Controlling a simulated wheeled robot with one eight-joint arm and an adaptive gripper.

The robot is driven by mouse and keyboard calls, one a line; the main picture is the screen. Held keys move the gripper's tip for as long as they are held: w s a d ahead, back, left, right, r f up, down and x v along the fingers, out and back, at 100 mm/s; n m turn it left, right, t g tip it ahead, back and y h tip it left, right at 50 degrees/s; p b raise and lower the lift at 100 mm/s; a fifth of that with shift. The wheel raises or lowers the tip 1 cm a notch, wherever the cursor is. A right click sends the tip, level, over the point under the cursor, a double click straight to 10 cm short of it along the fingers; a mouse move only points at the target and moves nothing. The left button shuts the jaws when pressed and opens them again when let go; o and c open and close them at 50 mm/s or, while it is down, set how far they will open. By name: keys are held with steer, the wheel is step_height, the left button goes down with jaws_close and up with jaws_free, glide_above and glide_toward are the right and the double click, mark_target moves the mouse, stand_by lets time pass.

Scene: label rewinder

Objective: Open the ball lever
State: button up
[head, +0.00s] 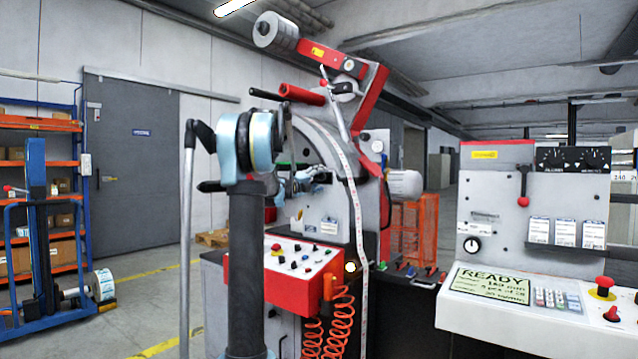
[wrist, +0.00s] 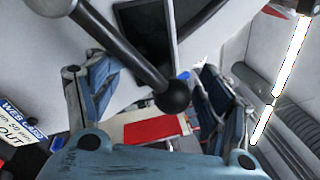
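The ball lever shows in the wrist view as a grey metal rod ending in a black ball (wrist: 173,97). The rod comes in from the upper left. My gripper (wrist: 152,72) is open, with one blue-grey finger on each side of the ball. Gaps show between the ball and both fingers, and nothing is gripped. In the head view my gripper (head: 305,180) is at the front of the rewinder, partly hidden behind my arm. I cannot make out the ball lever clearly there.
A red control box (head: 300,280) with several knobs sits below my gripper. A white label web (head: 357,215) runs down just right of it. A console (head: 515,295) stands at the right. A blue lifting cart (head: 45,240) stands at the left, with open floor between it and the machine.

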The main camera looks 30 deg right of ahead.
steer(key=shift+s+d, duration=0.1)
steer(key=shift+s, duration=0.05)
steer(key=v, duration=1.2)
steer(key=shift+f, duration=0.15)
steer(key=s+a+f+m+g+y, duration=0.3)
steer(key=s+a+f+m+y, duration=1.6)
steer(key=s+a+f+m, duration=1.5)
steer(key=s+a+f, duration=0.5)
steer(key=a+f, duration=0.2)
steer(key=f, duration=0.1)
steer(key=shift+a, duration=0.2)
steer(key=shift+f, duration=0.1)
